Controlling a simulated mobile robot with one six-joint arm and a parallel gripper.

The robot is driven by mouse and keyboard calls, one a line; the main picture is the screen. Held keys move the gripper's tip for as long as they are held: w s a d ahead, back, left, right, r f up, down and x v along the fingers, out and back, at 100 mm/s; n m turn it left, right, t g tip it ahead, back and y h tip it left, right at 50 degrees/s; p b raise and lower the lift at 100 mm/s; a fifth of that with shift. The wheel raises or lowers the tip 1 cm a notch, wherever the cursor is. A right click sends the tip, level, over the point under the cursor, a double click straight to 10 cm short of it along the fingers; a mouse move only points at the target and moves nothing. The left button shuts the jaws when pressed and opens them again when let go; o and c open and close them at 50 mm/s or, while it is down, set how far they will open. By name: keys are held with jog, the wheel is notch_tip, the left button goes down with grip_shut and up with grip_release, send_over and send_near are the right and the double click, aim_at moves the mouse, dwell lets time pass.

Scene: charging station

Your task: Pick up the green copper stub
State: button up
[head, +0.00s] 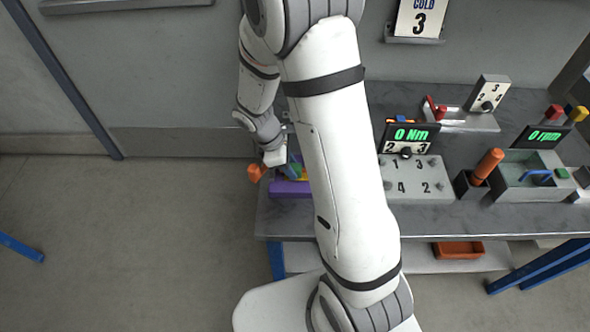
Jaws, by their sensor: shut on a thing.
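My gripper (284,162) is at the left end of the bench, low over a purple holder (289,188). Its jaws are small and partly hidden by the wrist and my arm. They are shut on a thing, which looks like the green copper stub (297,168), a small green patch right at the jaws. I cannot tell whether the stub is clear of the holder. Blue and yellow bits show beside it in the holder, and my arm hides the holder's right side.
An orange piece (256,172) shows at the bench's left edge. Right of my arm are a numbered grey box (416,187) with a "0 Nm" display (410,135), an orange-handled tool (488,165) in a dark holder and a grey tray (530,192).

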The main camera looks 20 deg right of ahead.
aim_at(296, 169)
jog(key=shift+r, duration=0.45)
jog(key=shift+s+a+r+b, duration=0.1)
jog(key=shift+s+r+b, duration=0.1)
jog(key=shift+r, duration=0.45)
jog(key=shift+s+a+r+b, duration=0.1)
jog(key=shift+s+r, duration=0.1)
jog(key=shift+r, duration=0.4)
jog(key=s+a+b, duration=0.1)
jog(key=s, duration=0.3)
jog(key=s+a+b, duration=0.1)
jog(key=s+a, duration=0.1)
jog(key=s, duration=0.3)
jog(key=s+a+b, duration=0.1)
jog(key=s, duration=0.4)
jog(key=shift+s+a+f, duration=0.15)
jog(key=shift+s+a, duration=0.1)
jog(key=shift+a, duration=0.1)
jog(key=shift+s+a+b, duration=0.3)
jog(key=shift+s+b, duration=0.35)
jog(key=shift+s, duration=0.25)
